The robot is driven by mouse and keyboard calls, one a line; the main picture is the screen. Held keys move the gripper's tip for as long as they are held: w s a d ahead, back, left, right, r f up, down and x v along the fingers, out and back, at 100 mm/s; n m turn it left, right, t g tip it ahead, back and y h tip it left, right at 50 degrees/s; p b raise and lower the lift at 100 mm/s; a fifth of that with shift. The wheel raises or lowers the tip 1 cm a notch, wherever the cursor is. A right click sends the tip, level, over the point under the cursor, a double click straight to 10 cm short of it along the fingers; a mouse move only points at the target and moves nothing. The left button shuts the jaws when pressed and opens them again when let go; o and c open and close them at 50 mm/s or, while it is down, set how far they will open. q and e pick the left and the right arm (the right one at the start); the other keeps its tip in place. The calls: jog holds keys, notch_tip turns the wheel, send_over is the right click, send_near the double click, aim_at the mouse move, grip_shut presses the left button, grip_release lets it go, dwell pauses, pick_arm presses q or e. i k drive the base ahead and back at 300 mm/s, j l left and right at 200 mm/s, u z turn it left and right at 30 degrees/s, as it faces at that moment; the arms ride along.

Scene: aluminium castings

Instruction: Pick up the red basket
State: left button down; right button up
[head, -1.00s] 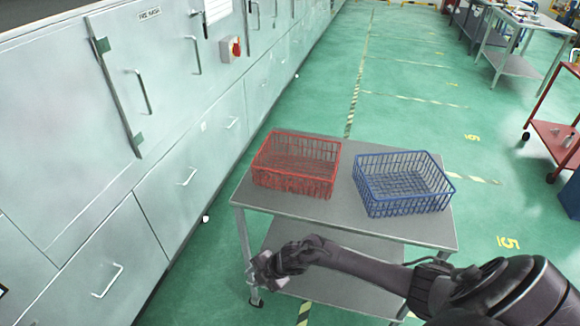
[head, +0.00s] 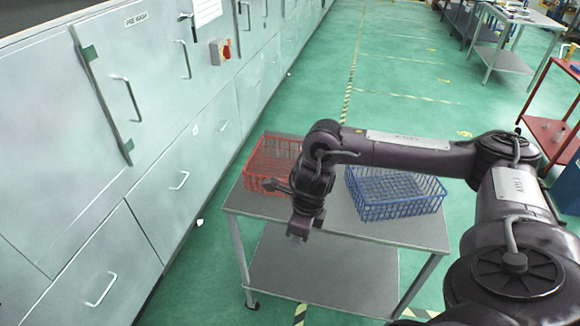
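The red basket (head: 262,166) is a wire basket on the left part of a grey metal table. My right arm and wrist cover its right part in the head view. My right gripper (head: 297,238) hangs downward over the table's front edge, in front of the red basket and apart from its visible front wall. Its fingers are too small and dark to tell whether they are open or shut. My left gripper is not in view.
A blue wire basket (head: 395,200) stands on the right part of the same table (head: 335,224), partly behind my forearm. White cabinets (head: 90,180) line the left side. Other workbenches (head: 505,58) and a red cart (head: 550,125) stand at the right. Green floor beyond the table is clear.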

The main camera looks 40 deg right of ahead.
aim_at(248, 173)
jog(key=i+l, duration=1.15)
